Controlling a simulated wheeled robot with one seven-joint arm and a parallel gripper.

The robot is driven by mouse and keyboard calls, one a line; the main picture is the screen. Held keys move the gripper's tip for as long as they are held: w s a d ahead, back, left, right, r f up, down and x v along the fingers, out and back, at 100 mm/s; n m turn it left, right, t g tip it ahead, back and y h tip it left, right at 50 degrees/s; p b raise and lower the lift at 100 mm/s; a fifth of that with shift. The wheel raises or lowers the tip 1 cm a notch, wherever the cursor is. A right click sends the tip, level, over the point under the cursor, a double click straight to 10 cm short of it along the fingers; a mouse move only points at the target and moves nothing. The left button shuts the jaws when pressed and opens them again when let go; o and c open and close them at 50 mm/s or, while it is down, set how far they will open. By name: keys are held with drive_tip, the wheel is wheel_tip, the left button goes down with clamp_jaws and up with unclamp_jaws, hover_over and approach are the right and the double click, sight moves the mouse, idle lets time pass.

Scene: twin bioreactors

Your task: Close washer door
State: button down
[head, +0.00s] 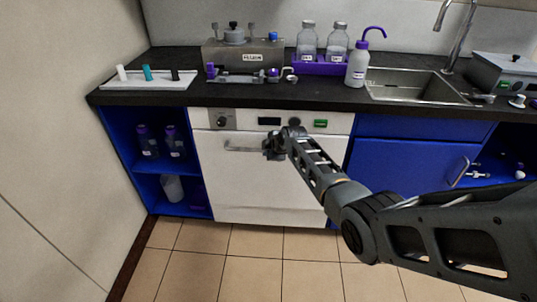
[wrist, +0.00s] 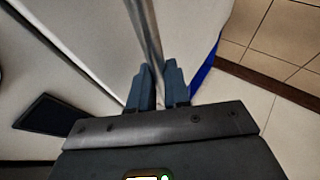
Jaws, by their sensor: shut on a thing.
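The washer is the white appliance under the counter, with a control panel (head: 268,121) above its door (head: 265,185). The door stands upright, flush or nearly flush with the front; I cannot tell whether a small gap is left at its top. Its bar handle (head: 243,149) runs across the upper part of the door. My gripper (head: 272,148) is at the right part of the handle and hides that end. In the wrist view, the fingers of my gripper (wrist: 160,80) are shut on the metal handle bar (wrist: 149,30).
A blue open shelf (head: 158,168) with bottles stands left of the washer. A blue cabinet (head: 410,165) is on the right. The dark counter (head: 190,97) above holds lab equipment and a sink (head: 415,88). The tiled floor (head: 255,245) in front is clear.

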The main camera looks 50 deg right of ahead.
drive_tip(key=shift+w+d+r, duration=0.3)
drive_tip(key=shift+d+r, duration=0.4)
drive_tip(key=shift+r, duration=0.05)
drive_tip(key=c, duration=1.1)
unclamp_jaws()
drive_tip(key=shift+d, duration=0.1)
drive_tip(key=a+p+v, duration=0.1)
drive_tip(key=v, duration=0.6)
drive_tip(key=shift+s+a+f+p, duration=0.2)
drive_tip(key=shift+s+p, duration=0.2)
drive_tip(key=shift+s, duration=0.05)
drive_tip(key=shift+a, duration=0.1)
